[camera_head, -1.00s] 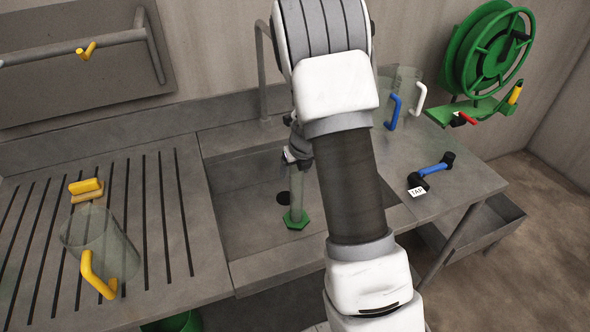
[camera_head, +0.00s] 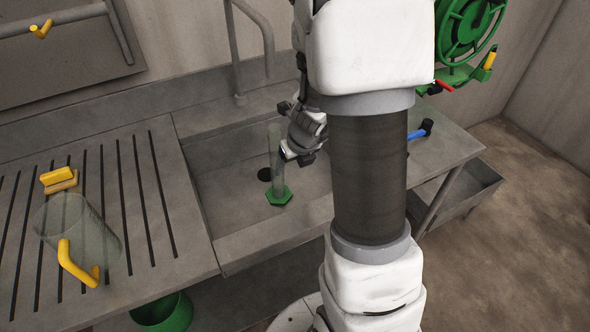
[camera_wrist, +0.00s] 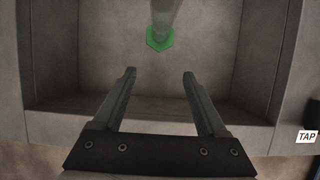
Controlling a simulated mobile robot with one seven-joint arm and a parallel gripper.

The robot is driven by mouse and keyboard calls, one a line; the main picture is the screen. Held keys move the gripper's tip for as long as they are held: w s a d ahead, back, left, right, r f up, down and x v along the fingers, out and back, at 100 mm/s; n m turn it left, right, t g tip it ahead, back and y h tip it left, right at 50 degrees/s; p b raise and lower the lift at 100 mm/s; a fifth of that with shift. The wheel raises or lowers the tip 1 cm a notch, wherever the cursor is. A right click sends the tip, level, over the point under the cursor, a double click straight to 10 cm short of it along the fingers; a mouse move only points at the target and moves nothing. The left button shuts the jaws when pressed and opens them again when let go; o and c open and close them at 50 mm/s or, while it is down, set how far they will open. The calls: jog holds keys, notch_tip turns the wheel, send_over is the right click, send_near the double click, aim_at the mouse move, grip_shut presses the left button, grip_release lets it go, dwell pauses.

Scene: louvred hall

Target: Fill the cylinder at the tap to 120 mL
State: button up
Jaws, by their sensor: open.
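The clear cylinder (camera_head: 275,160) with its green hexagonal base (camera_head: 279,196) stands upright in the sink, near the dark drain. No water or marks can be made out in it. My gripper (camera_wrist: 160,73) is open and empty. In the wrist view the cylinder (camera_wrist: 164,12) lies beyond the fingertips, roughly in line with the gap. In the head view my gripper is just right of the cylinder. The tap's grey spout (camera_head: 269,65) arches over the back of the sink. A blue handle (camera_head: 416,134) is partly hidden by my arm; a TAP label (camera_wrist: 307,136) shows in the wrist view.
A clear jug with a yellow handle (camera_head: 75,265) and a yellow brush (camera_head: 58,178) are on the slotted drainboard (camera_head: 140,245) at left. A green hose reel (camera_head: 465,35) hangs at right. A green bucket (camera_head: 165,312) is below the counter. Sink walls surround the cylinder.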

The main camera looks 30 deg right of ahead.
jog(key=s+a+r+n+t+y, duration=0.1)
jog(key=s+a+r+n, duration=0.2)
jog(key=a+r+n, duration=0.35)
jog(key=s+a+r+n+y, duration=0.1)
jog(key=s+a+r+n, duration=0.2)
jog(key=r+n, duration=0.6)
jog(key=s+r+n+h, duration=0.1)
jog(key=s+r+n, duration=0.1)
jog(key=s+n, duration=0.4)
jog(key=s+a+r+n+h, duration=0.1)
jog(key=s+r+n, duration=0.2)
jog(key=n, duration=1.1)
jog(key=s, duration=0.3)
jog(key=shift+s+a+r, duration=0.2)
jog(key=shift+s+r, duration=0.05)
jog(key=shift+n, duration=0.25)
jog(key=shift+c, duration=0.3)
